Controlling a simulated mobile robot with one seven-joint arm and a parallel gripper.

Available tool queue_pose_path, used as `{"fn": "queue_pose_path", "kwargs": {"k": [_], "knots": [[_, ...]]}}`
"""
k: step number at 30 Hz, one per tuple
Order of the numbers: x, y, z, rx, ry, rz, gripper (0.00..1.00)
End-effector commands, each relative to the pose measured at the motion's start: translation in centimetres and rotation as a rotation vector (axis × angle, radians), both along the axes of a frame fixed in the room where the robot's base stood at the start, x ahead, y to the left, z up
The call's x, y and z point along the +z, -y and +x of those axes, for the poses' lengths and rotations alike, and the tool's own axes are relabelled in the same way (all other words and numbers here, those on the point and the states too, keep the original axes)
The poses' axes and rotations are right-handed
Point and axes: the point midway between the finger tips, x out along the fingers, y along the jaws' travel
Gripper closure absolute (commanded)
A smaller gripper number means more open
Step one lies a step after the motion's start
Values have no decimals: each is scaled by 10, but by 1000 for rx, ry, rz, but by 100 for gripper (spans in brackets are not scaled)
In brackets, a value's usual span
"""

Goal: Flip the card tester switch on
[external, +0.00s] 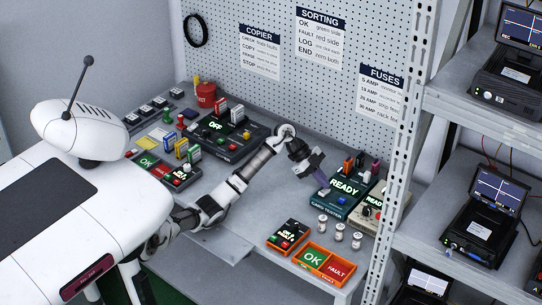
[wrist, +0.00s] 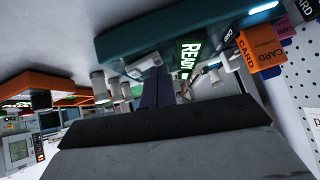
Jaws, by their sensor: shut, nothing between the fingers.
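The card tester (external: 338,205) is a teal box on the right of the bench, with a lit screen reading READY (external: 344,187). In the wrist view the tester (wrist: 150,35) appears upside down along the top, and its READY screen (wrist: 189,57) shows just beyond the fingers. My gripper (external: 322,183) is shut and empty, pointing down at the tester's left front side. In the wrist view the dark fingertips (wrist: 158,82) are together close to the tester; contact cannot be told. A small grey part (wrist: 142,66) beside the fingertips may be the switch; its position is unclear.
Orange (wrist: 258,48) and purple cards stand at the tester's back. A cream READY unit (external: 372,207) stands to its right. Several white-capped cylinders (external: 338,232) stand in front, near an orange OK/FAULT tray (external: 342,281). The bench centre (external: 270,195) is clear.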

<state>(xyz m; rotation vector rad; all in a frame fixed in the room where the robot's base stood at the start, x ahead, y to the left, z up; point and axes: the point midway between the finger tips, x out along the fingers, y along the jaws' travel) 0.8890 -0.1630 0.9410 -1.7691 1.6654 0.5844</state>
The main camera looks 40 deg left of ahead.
Motion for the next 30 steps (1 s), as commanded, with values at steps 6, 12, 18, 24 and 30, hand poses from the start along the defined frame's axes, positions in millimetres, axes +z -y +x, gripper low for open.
{"fn": "queue_pose_path", "kwargs": {"k": [6,12,18,24,30], "knots": [[-2,0,-1,-1,-6,5,100],[-1,0,-8,-1,-8,5,100],[-1,0,-16,-2,-8,3,100],[-3,0,-17,0,-11,4,100],[2,0,-17,0,-9,4,100]]}}
